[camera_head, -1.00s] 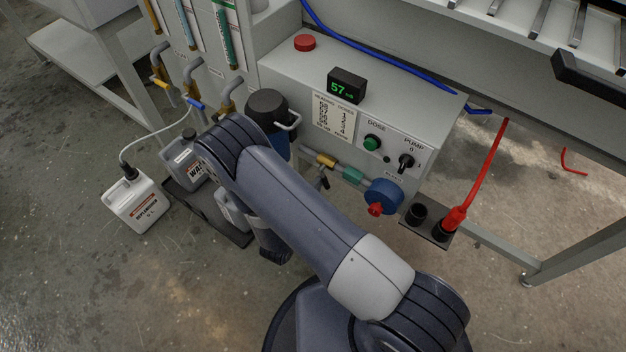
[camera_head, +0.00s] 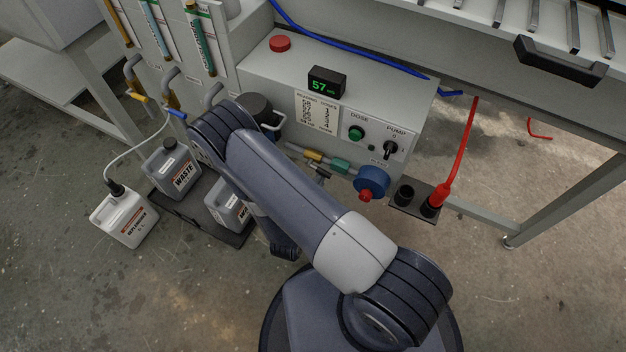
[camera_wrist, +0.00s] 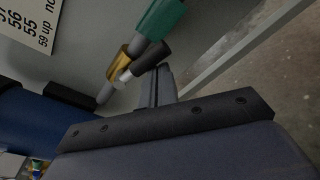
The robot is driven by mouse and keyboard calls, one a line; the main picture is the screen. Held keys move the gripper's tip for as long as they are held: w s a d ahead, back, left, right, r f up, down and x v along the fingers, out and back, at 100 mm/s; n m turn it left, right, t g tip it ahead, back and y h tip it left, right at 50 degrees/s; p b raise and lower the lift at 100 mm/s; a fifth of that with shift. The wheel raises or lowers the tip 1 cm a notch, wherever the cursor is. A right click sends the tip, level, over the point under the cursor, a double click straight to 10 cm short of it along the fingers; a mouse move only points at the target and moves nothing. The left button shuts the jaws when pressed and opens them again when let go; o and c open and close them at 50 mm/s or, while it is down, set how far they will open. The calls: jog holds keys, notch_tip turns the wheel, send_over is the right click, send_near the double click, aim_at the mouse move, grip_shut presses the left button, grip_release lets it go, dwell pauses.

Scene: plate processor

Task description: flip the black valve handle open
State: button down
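The black valve handle (camera_wrist: 152,56) shows in the wrist view, sticking out from the brass valve body (camera_wrist: 119,66) on a short pale stem. In the head view the valve (camera_head: 313,156) sits on the thin pipe at the front of the grey unit, and its handle (camera_head: 321,172) is small and dark. My arm hides the gripper in the head view.
A green pipe section (camera_wrist: 162,17) adjoins the valve. A blue round part with a red knob (camera_head: 371,181) is at the pipe's right end. Waste and other bottles (camera_head: 171,170) stand at left. A red cable (camera_head: 462,150) hangs at right.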

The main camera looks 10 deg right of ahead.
jog(key=shift+s+d+r, duration=0.15)
jog(key=shift+d+r, duration=0.05)
jog(key=shift+r, duration=0.35)
dwell(0.4)
jog(key=shift+d, duration=0.1)
